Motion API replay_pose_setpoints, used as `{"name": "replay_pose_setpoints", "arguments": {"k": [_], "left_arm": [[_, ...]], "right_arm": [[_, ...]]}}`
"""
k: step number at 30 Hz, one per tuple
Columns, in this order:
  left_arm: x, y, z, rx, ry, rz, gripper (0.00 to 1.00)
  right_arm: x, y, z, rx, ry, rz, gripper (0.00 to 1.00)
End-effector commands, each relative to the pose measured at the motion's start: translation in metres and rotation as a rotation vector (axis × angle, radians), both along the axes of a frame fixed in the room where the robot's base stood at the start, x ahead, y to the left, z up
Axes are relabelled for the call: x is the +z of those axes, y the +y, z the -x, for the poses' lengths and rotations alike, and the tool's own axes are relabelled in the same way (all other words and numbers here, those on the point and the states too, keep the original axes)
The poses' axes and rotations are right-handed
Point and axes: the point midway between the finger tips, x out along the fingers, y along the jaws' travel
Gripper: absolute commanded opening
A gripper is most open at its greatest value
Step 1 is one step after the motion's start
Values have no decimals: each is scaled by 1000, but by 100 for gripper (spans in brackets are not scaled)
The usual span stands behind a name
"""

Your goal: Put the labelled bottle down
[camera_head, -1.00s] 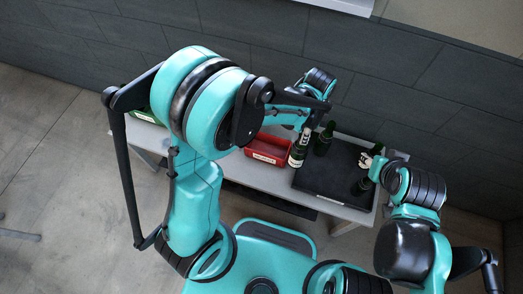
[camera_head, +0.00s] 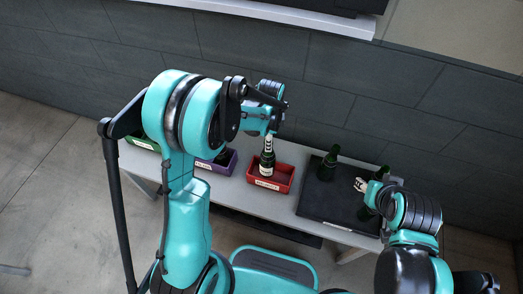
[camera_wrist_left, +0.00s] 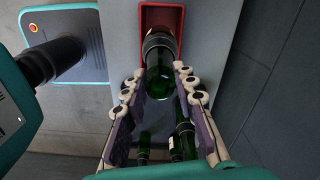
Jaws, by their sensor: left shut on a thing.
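The labelled bottle (camera_head: 267,160) is dark green with white labels. It stands about upright in the head view, its lower part at the red bin (camera_head: 285,186); I cannot tell whether its base touches the bin floor. My left gripper (camera_head: 268,137) is shut on its upper part. In the left wrist view the bottle (camera_wrist_left: 158,80) lies between the fingers, with the red bin (camera_wrist_left: 177,24) beyond it. My right gripper (camera_head: 362,186) is at the black mat's right side, close to a dark bottle (camera_head: 367,212); its grasp is unclear.
A black mat (camera_head: 318,207) on the grey table (camera_head: 235,193) bears a green bottle (camera_head: 328,165) and others at its right. A purple bin (camera_head: 228,168) and a green bin (camera_head: 143,143) stand left of the red bin. A dark wall rises behind.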

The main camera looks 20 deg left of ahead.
Motion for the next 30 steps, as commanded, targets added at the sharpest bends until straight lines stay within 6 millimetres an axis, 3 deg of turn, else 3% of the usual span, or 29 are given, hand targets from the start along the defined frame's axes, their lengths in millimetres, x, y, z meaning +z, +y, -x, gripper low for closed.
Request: {"name": "replay_pose_setpoints", "arguments": {"k": [3,7,11,18,29,30], "left_arm": [[-13,19,-2,2,0,0,0],[-17,28,-3,0,0,0,0],[-26,29,-3,-1,0,0,0],[-58,29,-3,-1,0,0,0],[-61,29,-3,-1,0,0,0],[-61,29,-3,-1,0,0,32]], "right_arm": [[-8,0,0,0,0,0,40],[-9,0,0,0,0,0,40],[-13,0,0,0,0,0,40],[-28,0,0,0,0,0,40],[-30,0,0,0,0,0,40],[-30,0,0,0,0,0,40]]}}
